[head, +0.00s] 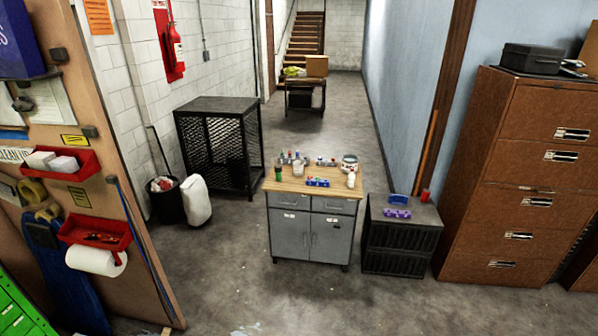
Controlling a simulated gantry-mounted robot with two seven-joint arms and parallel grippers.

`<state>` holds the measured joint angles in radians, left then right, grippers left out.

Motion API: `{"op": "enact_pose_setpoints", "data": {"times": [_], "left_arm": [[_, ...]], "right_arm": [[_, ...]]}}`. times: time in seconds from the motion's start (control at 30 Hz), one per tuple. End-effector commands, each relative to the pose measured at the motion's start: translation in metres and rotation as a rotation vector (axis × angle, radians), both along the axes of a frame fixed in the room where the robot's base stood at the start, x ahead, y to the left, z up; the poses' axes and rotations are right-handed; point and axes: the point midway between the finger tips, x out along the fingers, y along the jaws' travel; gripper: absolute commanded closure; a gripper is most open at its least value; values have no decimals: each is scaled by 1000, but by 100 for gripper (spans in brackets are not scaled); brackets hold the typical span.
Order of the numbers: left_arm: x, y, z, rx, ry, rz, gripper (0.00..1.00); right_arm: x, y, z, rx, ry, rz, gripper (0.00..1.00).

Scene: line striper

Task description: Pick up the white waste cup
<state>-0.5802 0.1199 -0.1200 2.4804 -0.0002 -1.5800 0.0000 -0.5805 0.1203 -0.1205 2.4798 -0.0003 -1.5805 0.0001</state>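A wood-topped grey cabinet (284,187) stands in the middle of the room with small items on top. A small whitish cup (298,170) stands on it, left of centre, and looks like the white waste cup. A larger white tub (350,162) with dark and red markings stands at the back right of the top, with a small white item (351,180) in front of it. All are small in the head view, so I cannot be sure which is the waste cup. Neither of my grippers is in view.
A blue tray of small items (317,182) and a green bottle (278,172) share the top. A dark low cabinet (403,238) stands right of it, a black mesh cage (217,144) behind left, a brown drawer cabinet (530,180) far right. Floor in front is clear.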

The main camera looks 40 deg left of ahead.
Motion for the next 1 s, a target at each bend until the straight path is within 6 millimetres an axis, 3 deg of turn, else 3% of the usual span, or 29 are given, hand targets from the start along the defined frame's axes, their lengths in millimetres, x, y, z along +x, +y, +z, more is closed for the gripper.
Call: {"op": "enact_pose_setpoints", "data": {"times": [0.37,0.73,1.0], "left_arm": [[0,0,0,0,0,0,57],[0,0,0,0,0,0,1],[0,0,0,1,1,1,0]], "right_arm": [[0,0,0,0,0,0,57],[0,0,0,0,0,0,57],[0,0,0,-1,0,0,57]]}}
